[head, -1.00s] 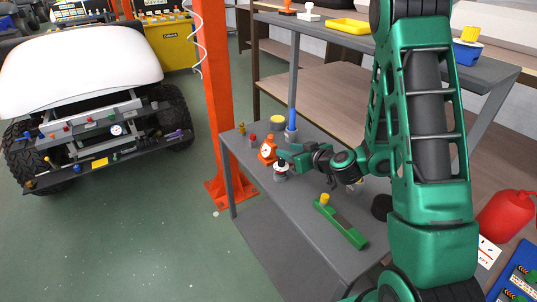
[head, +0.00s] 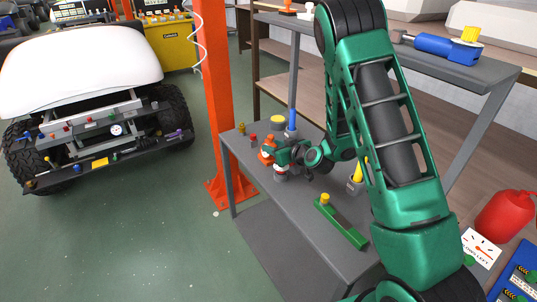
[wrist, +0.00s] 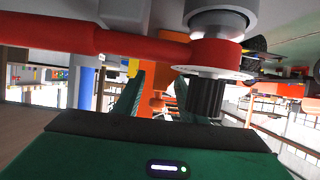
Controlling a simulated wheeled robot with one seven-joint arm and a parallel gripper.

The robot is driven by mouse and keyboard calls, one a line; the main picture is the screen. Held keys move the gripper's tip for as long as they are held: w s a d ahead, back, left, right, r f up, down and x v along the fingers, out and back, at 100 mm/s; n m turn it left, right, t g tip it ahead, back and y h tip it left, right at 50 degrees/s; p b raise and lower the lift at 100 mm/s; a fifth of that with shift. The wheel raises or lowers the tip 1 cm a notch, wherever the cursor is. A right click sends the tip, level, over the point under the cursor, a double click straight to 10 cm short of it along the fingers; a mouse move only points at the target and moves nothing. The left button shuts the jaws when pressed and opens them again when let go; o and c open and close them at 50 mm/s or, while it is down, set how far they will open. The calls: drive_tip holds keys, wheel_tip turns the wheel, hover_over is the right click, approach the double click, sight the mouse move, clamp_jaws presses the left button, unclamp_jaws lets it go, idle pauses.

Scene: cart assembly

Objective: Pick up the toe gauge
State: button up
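An orange piece with a white face, which looks like the toe gauge (head: 266,154), stands near the left end of the grey bench. My gripper (head: 278,154) is low over the bench at its right side and covers part of it. In the wrist view, the green fingers (wrist: 158,98) stand apart, with orange (wrist: 160,82) showing between them. I cannot tell whether they touch it. A red part with a white ring and black knurled end (wrist: 208,70) fills the upper wrist view, close to the camera.
The grey bench (head: 262,185) also holds a green bar with a yellow knob (head: 341,223), an upright blue rod (head: 292,120) and small red and yellow pieces. A small white-and-red piece (head: 281,173) stands just below my gripper. An orange post (head: 216,100) rises at the left.

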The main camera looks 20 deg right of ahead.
drive_tip(key=shift+w+a+f, duration=0.1)
drive_tip(key=shift+w, duration=0.15)
clamp_jaws()
